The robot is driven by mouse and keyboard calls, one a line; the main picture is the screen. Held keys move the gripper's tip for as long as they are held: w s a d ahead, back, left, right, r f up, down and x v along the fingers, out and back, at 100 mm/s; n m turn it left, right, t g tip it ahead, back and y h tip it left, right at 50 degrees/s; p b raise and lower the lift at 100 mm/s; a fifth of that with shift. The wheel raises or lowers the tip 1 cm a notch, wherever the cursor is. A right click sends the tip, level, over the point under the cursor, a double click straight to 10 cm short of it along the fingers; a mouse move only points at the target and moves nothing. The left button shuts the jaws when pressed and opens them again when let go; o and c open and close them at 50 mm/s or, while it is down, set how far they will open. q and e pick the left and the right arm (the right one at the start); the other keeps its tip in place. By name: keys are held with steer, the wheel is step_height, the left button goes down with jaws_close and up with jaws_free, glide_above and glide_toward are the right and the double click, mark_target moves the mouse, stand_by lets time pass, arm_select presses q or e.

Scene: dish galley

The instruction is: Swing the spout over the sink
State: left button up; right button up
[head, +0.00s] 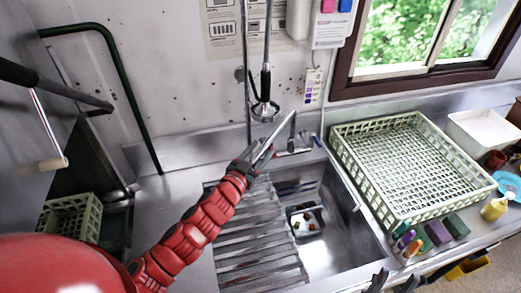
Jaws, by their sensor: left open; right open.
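The silver spout (276,134) rises from the tap at the back edge of the sink (345,232) and slants down and left. Its lower end is at the fingers of my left gripper (262,158), near the sink's back left corner. My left gripper is open with its dark fingers close beside the spout; I cannot tell if they touch it. My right gripper (393,281) shows only as dark fingertips at the bottom edge, open and empty, in front of the sink.
A slatted rack (255,235) covers the sink's left part. A strainer (306,221) with scraps lies in the basin. A spray head (265,109) hangs behind the spout. A pale green dish rack (347,158) stands right of the sink, with sponges (456,226) and bottles before it.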

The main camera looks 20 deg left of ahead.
arm_select(q)
steer(key=shift+w, duration=0.15)
jaws_close()
stand_by(1.4)
